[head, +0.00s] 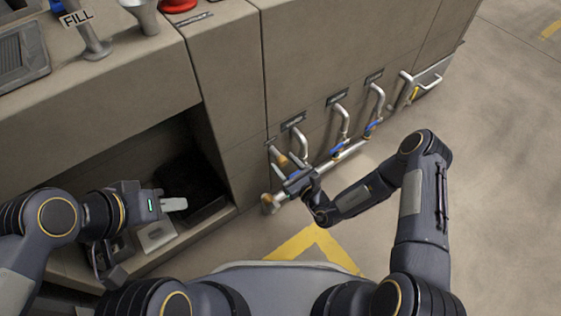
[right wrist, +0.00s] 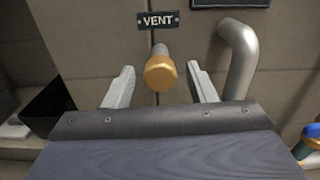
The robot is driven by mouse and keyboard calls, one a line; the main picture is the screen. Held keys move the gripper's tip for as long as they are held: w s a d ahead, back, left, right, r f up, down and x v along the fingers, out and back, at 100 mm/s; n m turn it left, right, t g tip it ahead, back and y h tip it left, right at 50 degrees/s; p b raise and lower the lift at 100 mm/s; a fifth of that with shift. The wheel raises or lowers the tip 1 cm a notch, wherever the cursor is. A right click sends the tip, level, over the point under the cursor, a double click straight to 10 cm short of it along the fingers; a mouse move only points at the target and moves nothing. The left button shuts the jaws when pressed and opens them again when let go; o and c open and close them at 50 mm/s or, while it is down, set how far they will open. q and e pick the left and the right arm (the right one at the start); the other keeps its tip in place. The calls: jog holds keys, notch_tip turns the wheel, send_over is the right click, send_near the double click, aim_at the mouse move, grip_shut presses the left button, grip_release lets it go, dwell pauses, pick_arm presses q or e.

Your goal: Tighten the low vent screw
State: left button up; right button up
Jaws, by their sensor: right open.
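The vent screw (right wrist: 160,72) is a brass-coloured round knob on a short stem below the VENT label (right wrist: 158,19) in the right wrist view. My right gripper (right wrist: 161,86) is open, with one finger on each side of the knob and a visible gap to both. In the head view my right gripper (head: 287,178) is low at the panel, close to a brass-coloured knob (head: 283,160). My left gripper (head: 175,204) is in front of the dark recess at the left, away from the screw. Its finger gap cannot be made out.
A grey bent pipe (right wrist: 240,58) stands just right of the screw in the right wrist view. In the head view, several bent pipes, blue-handled valves (head: 338,152) and a long horizontal pipe (head: 345,155) line the panel's foot. The floor at the right (head: 500,180) is clear.

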jog(key=shift+b+x, duration=0.35)
jog(key=shift+x, duration=1.1)
jog(key=c, duration=1)
jog(key=shift+o, duration=0.2)
